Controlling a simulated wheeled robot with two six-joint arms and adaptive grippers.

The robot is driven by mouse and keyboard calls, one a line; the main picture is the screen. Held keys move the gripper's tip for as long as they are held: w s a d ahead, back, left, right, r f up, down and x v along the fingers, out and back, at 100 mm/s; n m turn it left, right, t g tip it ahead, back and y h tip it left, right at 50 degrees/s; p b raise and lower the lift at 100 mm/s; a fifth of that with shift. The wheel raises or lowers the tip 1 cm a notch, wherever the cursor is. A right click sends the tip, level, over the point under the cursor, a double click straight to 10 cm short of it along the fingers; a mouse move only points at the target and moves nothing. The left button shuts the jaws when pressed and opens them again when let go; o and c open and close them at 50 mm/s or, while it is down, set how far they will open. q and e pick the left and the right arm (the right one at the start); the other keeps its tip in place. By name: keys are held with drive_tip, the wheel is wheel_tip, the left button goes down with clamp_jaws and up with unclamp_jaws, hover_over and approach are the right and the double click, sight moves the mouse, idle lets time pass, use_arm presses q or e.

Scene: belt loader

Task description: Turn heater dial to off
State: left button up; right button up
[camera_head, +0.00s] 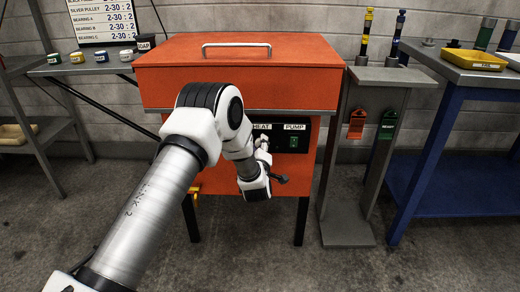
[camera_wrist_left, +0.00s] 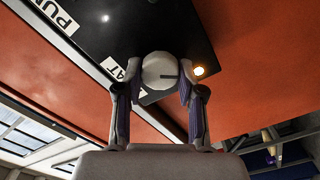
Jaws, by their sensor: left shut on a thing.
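The heater dial (camera_wrist_left: 160,70) is a round, pale knob with a dark pointer mark on a black control panel (camera_wrist_left: 116,36). In the head view my arm and gripper hide the dial. No right gripper shows.
The panel is on an orange cabinet (camera_head: 240,85) with a lid handle. A green pump switch (camera_head: 293,142) is close to the right of my gripper. A grey stand (camera_head: 346,185) with orange and green tags is further right, then a blue bench (camera_head: 440,150).

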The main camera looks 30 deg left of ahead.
use_arm(q)
drive_tip(key=shift+f+n+b, duration=0.15)
drive_tip(key=shift+n+b, duration=1.85)
drive_tip(key=shift+n, duration=1.6)
drive_tip(key=o, duration=1.2)
drive_tip(key=shift+c, duration=0.2)
drive_tip(key=v, duration=1.2)
